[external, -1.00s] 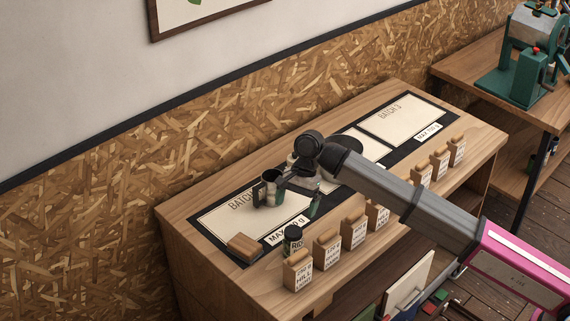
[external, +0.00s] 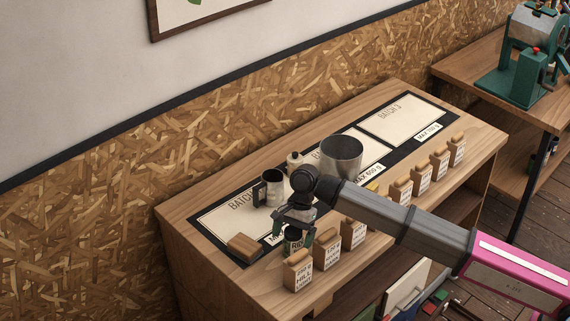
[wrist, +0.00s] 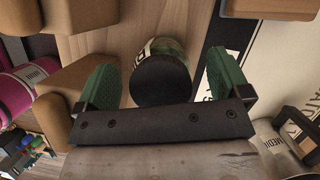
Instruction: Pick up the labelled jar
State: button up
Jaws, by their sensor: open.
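My gripper (external: 294,233) is open above the jar. In the wrist view the green fingers of my gripper (wrist: 160,84) lie on either side of the jar, with visible gaps, and do not touch it.
Several labelled wooden-topped blocks (external: 297,275) line the front edge, the closest ones right beside the jar.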

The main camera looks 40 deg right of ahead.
jog(key=shift+a+f, duration=0.15)
jog(key=shift+f, duration=0.2)
jog(key=c, duration=1.1)
